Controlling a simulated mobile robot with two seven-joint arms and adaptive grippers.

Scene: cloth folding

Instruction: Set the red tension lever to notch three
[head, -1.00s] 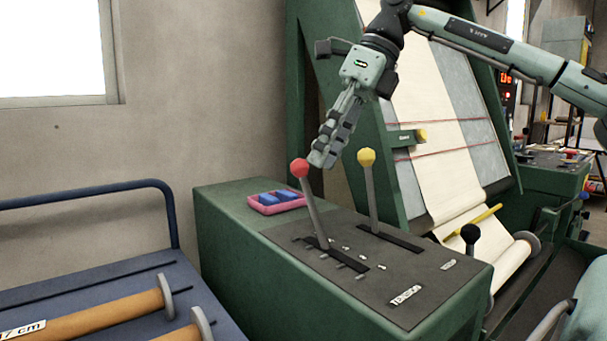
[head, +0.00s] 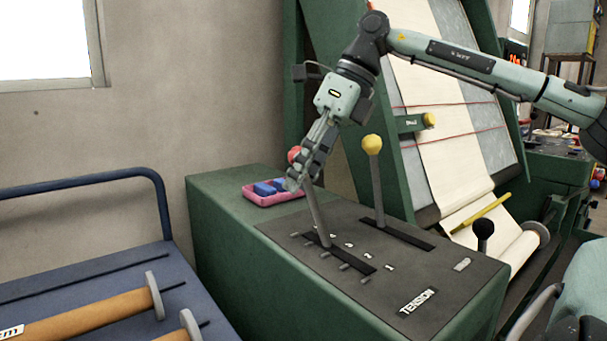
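The red tension lever has a grey shaft (head: 317,216) and a red ball knob (head: 294,154), partly hidden behind my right gripper. The shaft stands in a dark slot (head: 350,262) beside numbers and short notch marks, nearer the slot's far left end; the exact notch is hard to read. My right gripper (head: 298,180) reaches down from above, its fingers over the knob and upper shaft. The fingers overlap from this side, so I cannot tell whether they grip or only touch the lever. My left gripper is not in view.
A yellow-knobbed lever (head: 372,145) stands close to the right, and a black-knobbed lever (head: 483,228) further right. A pink tray (head: 270,201) with blue blocks lies behind the red lever. A blue cart (head: 75,270) with rolls stands at left.

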